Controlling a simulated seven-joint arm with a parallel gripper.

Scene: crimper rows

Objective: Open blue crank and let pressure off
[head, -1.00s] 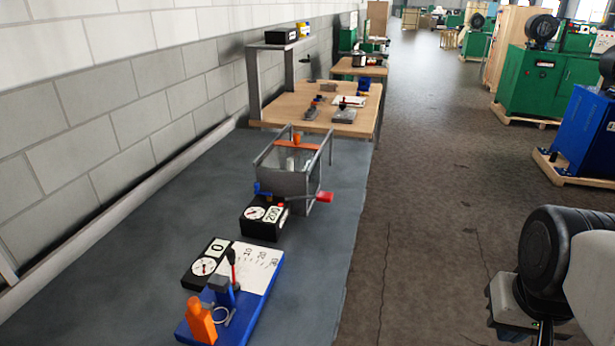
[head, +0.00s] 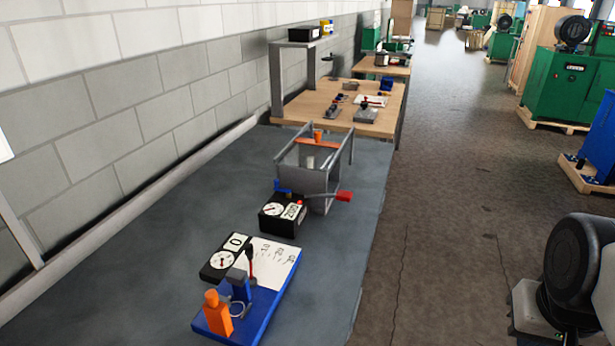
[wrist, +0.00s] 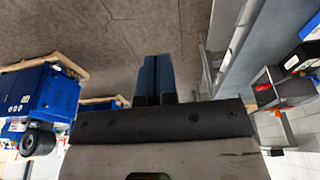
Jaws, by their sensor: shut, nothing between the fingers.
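A small blue crank (head: 283,187) sits at the left side of a grey metal frame press (head: 318,180), just behind a black gauge box (head: 283,217). The box has a round dial and a display that seems to read 200. A red-ended lever (head: 343,196) sticks out to the right of the frame. My gripper shows in the wrist view (wrist: 157,78), its dark fingers shut together and empty, over the floor beside the bench. The black gauge box (wrist: 300,60) and the frame (wrist: 285,92) show at that view's right edge. The gripper touches nothing.
A blue base fixture (head: 262,310) with an orange block (head: 217,313) and a second gauge (head: 224,260) stands nearer on the grey bench (head: 130,290). A wooden table (head: 340,112) stands behind. The aisle floor (head: 470,200) right of the bench is clear.

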